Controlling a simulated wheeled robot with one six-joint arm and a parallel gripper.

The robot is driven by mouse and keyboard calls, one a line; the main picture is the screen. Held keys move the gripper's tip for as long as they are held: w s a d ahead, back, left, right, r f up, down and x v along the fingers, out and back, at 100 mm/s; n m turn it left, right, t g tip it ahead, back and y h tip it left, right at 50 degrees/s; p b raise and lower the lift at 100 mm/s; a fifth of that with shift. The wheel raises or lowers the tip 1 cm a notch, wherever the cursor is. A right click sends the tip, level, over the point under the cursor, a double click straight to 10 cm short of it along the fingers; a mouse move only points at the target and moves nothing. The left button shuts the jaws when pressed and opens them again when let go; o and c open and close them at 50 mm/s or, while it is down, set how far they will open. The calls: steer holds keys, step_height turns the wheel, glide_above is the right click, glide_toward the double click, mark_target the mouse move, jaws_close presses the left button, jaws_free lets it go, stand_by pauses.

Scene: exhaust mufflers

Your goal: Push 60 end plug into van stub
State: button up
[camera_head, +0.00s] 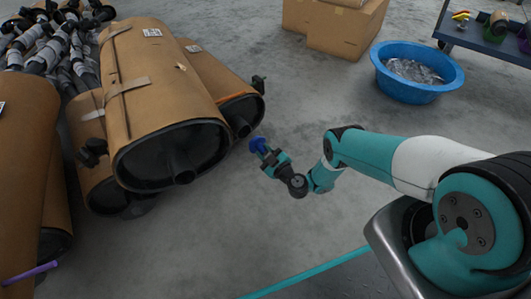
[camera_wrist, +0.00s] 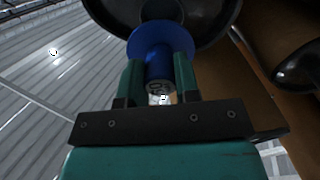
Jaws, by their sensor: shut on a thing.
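My gripper (camera_head: 268,156) is shut on a blue end plug (camera_head: 259,145) with a wide round flange. In the wrist view the plug (camera_wrist: 157,50) sits between the two green fingers of the gripper (camera_wrist: 157,80), its flange facing away from me. Part of a printed mark shows on its near end. In the head view the plug is just right of a pipe stub (camera_head: 241,127) on a cardboard-wrapped muffler (camera_head: 238,108). In the wrist view a dark round end lies behind the plug. I cannot tell whether the plug touches the stub.
A larger wrapped muffler (camera_head: 160,75) with a stub (camera_head: 180,165) lies on the left. A blue tub (camera_head: 415,72), cardboard boxes (camera_head: 335,22) and a cart (camera_head: 490,38) stand behind. The middle floor is clear.

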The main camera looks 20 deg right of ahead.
mark_target(256, 143)
steer(key=shift+b+x, duration=1.75)
steer(key=shift+x, duration=0.55)
steer(key=shift+w+a, duration=0.15)
steer(key=shift+w, duration=0.1)
steer(key=shift+p, duration=0.75)
steer(key=shift+b+x, duration=1.3)
steer(key=shift+x, duration=0.2)
steer(key=o, duration=1)
steer(key=shift+c, duration=0.2)
steer(key=shift+s, duration=0.1)
